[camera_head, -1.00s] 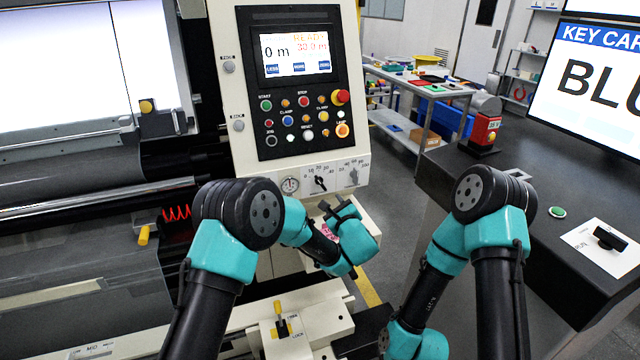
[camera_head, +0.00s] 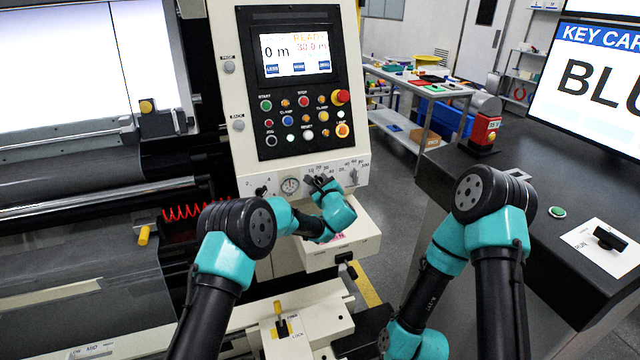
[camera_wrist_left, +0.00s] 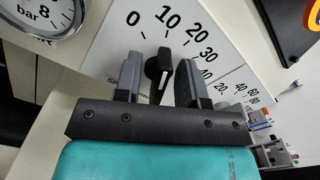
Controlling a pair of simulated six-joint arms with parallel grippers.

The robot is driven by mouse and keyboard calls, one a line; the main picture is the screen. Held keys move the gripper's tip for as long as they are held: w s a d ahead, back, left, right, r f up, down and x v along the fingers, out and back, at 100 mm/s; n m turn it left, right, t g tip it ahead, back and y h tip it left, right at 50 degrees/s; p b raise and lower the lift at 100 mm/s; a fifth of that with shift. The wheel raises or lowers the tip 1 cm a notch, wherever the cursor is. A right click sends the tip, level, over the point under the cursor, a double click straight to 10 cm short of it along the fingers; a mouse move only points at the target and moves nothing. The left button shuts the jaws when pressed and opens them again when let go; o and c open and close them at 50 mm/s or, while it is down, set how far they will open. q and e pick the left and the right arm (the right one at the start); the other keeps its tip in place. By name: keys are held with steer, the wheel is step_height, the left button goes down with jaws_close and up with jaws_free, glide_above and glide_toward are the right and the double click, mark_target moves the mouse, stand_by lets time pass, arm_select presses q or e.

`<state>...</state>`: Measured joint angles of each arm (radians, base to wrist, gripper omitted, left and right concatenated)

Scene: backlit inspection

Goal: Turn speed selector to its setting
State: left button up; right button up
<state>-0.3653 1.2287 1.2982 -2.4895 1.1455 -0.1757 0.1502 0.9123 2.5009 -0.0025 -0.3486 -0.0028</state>
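The speed selector (camera_wrist_left: 157,70) is a black knob on a white panel with a scale from 0 upward, marked 10, 20, 30. In the wrist view it sits between the two fingers of my left gripper (camera_wrist_left: 159,80), which is open with a finger on each side and narrow gaps visible. The knob's upper end points roughly toward the 10. In the head view my left gripper (camera_head: 322,184) is at the panel's lower strip and hides most of this knob. My right arm (camera_head: 440,250) shows at the right; its gripper is out of view.
A round gauge (camera_head: 290,186) is just left of the knob, and another dial (camera_head: 353,177) is to its right. Above are the button panel (camera_head: 303,121) and screen (camera_head: 294,54). A white box (camera_head: 345,243) juts out below. A dark desk (camera_head: 465,185) stands right.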

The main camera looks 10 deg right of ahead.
arm_select(q)
steer(key=shift+c, duration=0.3)
jaws_close()
steer(key=shift+m, duration=0.4)
steer(key=m, duration=0.5)
steer(key=shift+d, duration=0.2)
steer(key=m, duration=0.6)
steer(key=shift+w+d, duration=0.1)
steer(key=shift+d, duration=0.1)
stand_by(0.4)
steer(key=shift+o, duration=0.3)
jaws_free()
